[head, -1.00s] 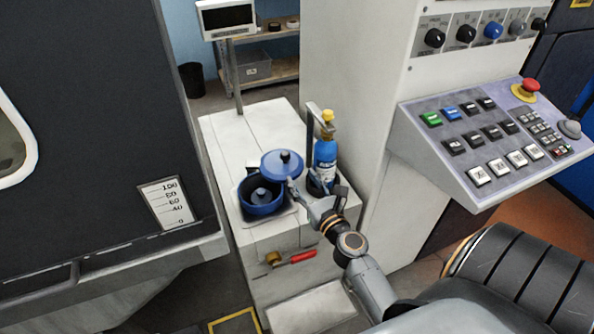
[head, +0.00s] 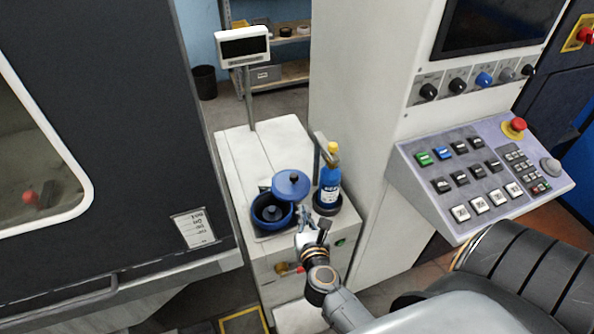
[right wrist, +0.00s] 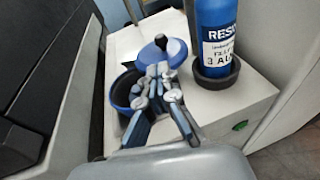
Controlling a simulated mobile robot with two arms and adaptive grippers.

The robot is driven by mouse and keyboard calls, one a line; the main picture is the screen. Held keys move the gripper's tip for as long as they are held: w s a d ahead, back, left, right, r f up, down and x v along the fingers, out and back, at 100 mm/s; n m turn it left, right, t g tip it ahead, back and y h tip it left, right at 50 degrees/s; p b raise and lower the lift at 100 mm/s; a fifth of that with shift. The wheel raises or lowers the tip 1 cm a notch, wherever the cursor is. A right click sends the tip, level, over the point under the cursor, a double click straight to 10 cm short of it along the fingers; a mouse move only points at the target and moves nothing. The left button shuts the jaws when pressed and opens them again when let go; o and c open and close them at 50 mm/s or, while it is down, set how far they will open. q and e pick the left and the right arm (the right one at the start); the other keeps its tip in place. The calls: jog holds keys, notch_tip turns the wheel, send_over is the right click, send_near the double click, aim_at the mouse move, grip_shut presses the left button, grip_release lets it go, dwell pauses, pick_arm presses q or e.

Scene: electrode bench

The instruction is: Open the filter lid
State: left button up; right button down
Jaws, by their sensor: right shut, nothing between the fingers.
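The blue filter lid (head: 291,184) with its black knob is raised at the back right of the round blue filter pot (head: 262,222). The pot's inside, with a dark round core, is exposed. In the right wrist view the lid (right wrist: 150,55) stands beyond the fingers, and the pot (right wrist: 122,92) is partly hidden behind them. My right gripper (head: 304,213) is shut and empty, just in front of the lid's lower right edge. The fingers also show in the right wrist view (right wrist: 158,74); whether they touch the lid is unclear. My left gripper is out of view.
A blue bottle (head: 329,184) with a yellow cap stands in a dark holder close to the right of the lid. The white cabinet top (head: 262,150) is clear behind the pot. A button panel (head: 480,175) juts out at right.

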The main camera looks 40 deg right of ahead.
jog(key=p, duration=0.1)
send_near(295, 179)
jog(key=x, duration=0.7)
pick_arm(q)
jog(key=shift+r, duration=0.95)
